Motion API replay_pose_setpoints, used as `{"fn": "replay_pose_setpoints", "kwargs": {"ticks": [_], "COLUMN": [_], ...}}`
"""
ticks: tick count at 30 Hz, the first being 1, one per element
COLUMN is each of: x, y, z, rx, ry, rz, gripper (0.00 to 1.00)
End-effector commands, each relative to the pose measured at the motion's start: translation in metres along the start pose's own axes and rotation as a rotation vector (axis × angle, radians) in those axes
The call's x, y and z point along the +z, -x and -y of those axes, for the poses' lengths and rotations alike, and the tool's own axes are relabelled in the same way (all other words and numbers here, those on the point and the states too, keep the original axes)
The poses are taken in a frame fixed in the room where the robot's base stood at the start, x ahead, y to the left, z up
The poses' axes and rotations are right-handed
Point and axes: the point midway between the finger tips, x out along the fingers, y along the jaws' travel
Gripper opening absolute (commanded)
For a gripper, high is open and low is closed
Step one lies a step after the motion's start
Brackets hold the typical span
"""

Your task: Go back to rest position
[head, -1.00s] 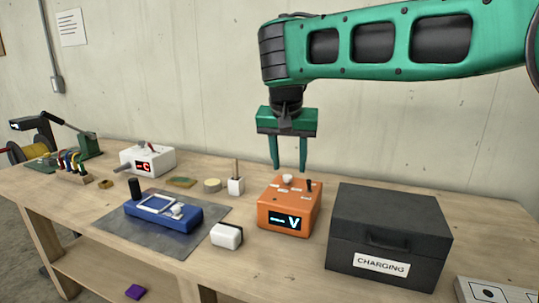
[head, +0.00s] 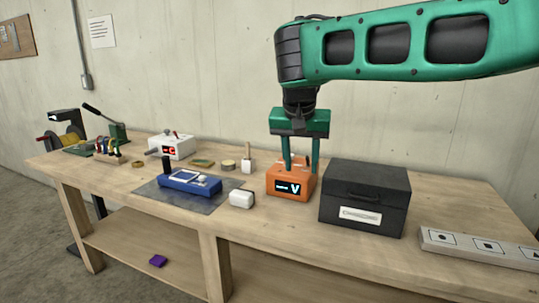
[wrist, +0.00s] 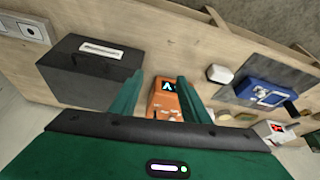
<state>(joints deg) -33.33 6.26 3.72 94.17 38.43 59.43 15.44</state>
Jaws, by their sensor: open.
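My gripper (head: 301,166) is green with two straight fingers pointing down. It is open and empty, and its fingertips overlap the orange box with a "V" display (head: 291,184) in the head view. In the wrist view the two fingers (wrist: 160,92) stand apart, with the orange box (wrist: 166,98) showing in the gap between them. I cannot tell exactly how far above or behind the box the fingertips are.
A black lidded box (head: 364,197) stands right of the orange box. A blue device (head: 190,183) lies on a grey mat, with a white block (head: 242,198) beside it. A white box with a red display (head: 172,147) stands behind.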

Motion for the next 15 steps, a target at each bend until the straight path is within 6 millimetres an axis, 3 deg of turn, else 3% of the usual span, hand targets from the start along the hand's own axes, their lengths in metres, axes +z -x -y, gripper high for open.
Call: {"fn": "replay_pose_setpoints", "kwargs": {"ticks": [1,11,15], "x": [-0.003,0.001,0.01], "y": [-0.002,-0.016,-0.023], "z": [-0.015,-0.099,-0.151], "rx": [0.01,0.063,0.09], "ry": [-0.011,-0.036,-0.056], "rz": [0.003,0.041,0.07], "gripper": [0.42,0.42,0.42]}}
